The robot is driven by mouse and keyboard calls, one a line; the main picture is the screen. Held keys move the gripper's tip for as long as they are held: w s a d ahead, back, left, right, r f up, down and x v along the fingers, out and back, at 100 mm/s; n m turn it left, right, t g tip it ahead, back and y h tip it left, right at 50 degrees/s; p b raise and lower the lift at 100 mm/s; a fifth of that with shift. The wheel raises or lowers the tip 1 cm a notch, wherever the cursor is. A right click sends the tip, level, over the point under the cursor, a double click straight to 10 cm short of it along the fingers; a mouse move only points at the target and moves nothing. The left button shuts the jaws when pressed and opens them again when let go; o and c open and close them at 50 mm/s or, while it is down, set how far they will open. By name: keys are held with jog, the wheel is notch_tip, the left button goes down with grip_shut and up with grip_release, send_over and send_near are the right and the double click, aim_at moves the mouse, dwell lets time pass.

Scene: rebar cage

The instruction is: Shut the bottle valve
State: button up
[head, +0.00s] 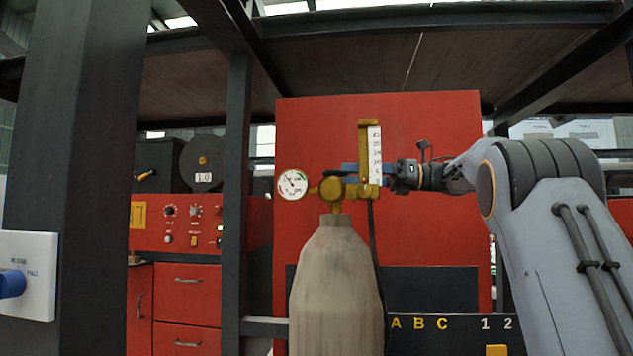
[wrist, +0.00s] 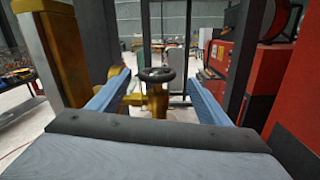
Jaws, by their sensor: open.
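The grey gas bottle (head: 336,285) stands upright in the middle of the head view, with brass valve fittings (head: 333,190) on its neck. In the wrist view the black handwheel (wrist: 156,74) of the bottle valve sits on a brass stem (wrist: 157,102). My gripper (head: 346,169) reaches in from the right behind the brass flowmeter, which partly hides it. In the wrist view my gripper (wrist: 156,79) is open, with one blue finger on each side of the handwheel and visible gaps between. I cannot tell whether the wheel is fully between the fingertips.
A round gauge (head: 292,184) sits left of the valve, and a flowmeter (head: 374,152) rises beside my gripper. A red panel (head: 420,120) stands behind. Dark frame posts (head: 237,200) and a red cabinet (head: 187,290) are to the left.

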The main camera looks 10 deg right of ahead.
jog(key=n+g, duration=0.1)
jog(key=a+n, duration=0.1)
jog(key=n, duration=0.1)
jog(key=shift+w+a+f+g, duration=0.1)
jog(key=shift+f+g, duration=0.1)
jog(key=shift+g, duration=0.2)
jog(key=w+a+p, duration=0.1)
jog(key=a+p, duration=0.1)
jog(key=a, duration=0.5)
jog(key=shift+w+a, duration=0.15)
jog(key=shift+w, duration=0.05)
jog(key=shift+f, duration=0.1)
jog(key=c, duration=1)
